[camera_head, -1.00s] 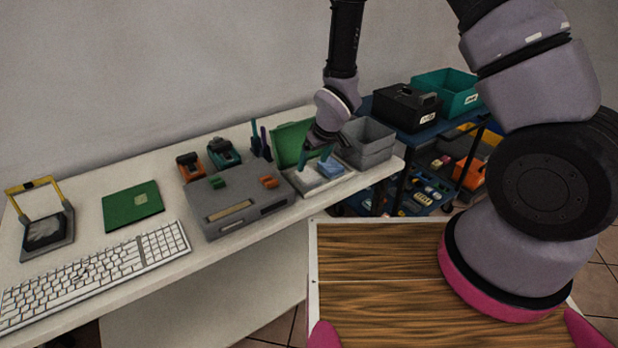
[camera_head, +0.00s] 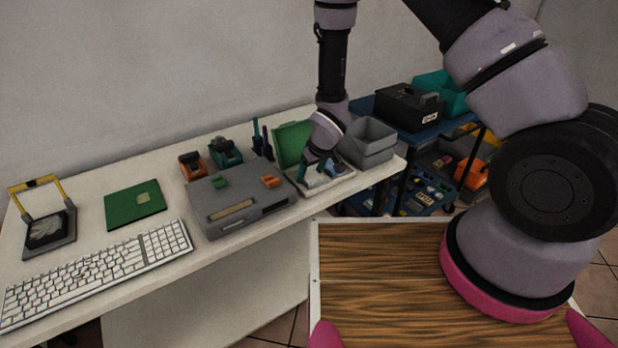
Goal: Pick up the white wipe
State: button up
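A shallow pale box (camera_head: 345,181) with a raised green lid (camera_head: 291,143) stands at the right end of the white table. A white patch inside it, which looks like the white wipe (camera_head: 315,180), shows below my gripper. A blue piece (camera_head: 337,170) lies to its right, partly covered by a finger. My gripper (camera_head: 320,170) points down into the box with its teal fingertips apart. The fingertips are at or just above the white wipe; I cannot tell whether they touch it. My wrist hides part of the box.
A grey device (camera_head: 240,203) stands close left of the box, and stacked grey bins (camera_head: 368,140) close right. Behind the device are an orange-and-black item (camera_head: 192,166) and upright dark tools (camera_head: 262,140). A keyboard (camera_head: 95,270) and green board (camera_head: 134,204) lie farther left.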

aim_at(310, 174)
jog(key=c, duration=0.3)
jog(key=shift+r, duration=5)
